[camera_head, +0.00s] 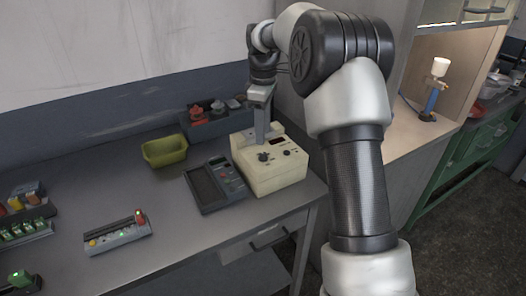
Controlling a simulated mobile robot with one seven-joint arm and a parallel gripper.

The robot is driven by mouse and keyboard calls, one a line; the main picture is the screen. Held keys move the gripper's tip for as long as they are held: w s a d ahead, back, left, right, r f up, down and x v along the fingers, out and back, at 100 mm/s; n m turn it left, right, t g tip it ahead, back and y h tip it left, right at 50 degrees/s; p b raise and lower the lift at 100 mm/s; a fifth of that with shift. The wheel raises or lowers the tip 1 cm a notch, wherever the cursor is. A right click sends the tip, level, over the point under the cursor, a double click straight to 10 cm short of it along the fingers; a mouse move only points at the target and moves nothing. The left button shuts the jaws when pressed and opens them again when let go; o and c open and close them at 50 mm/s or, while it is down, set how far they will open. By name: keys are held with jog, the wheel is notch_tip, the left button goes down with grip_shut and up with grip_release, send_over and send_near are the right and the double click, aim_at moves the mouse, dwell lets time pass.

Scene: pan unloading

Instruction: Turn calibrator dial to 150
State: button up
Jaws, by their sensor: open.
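The calibrator, a cream-coloured box (271,178) with black knobs on its sloped top, sits near the right end of the grey table. A larger dark dial (264,157) is at the left of its panel and a smaller knob (287,152) is to the right. A small dark display (278,140) is above them. The dial's setting is too small to read. My gripper (263,140) points down over the calibrator, just behind the larger dial. It is open; its fingers overlap in this view, and I cannot tell whether they touch the dial.
A dark handheld meter (216,184) lies left of the calibrator. A yellow-green bin (164,151) and a dark tray (219,122) with red and grey items stand behind. A grey strip device (117,236) lies further left.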

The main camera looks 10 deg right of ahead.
aim_at(263, 154)
notch_tip(263, 154, down, 8)
jog(key=shift+r, duration=0.15)
grip_shut()
dwell(0.3)
